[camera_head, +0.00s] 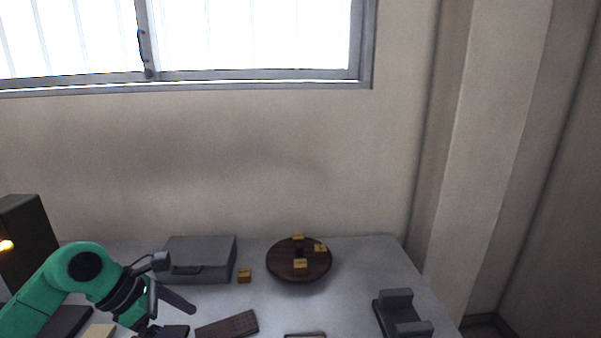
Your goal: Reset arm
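My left arm, green with black joints, comes in from the left. Its gripper (172,316) hangs low over the left front of the table (350,263). One long dark finger sticks out to the right, apart from the lower dark parts, so it looks open. No object shows between the fingers, though its lower part is hard to make out at the bottom edge. My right arm and gripper are not in the view.
Behind the gripper stands a grey box (205,254). A round dark wooden board (285,269) carries several small yellow blocks; another yellow block (244,275) lies beside it. A brown slab (227,325) lies in front. A dark grey holder (397,300) stands at the right.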

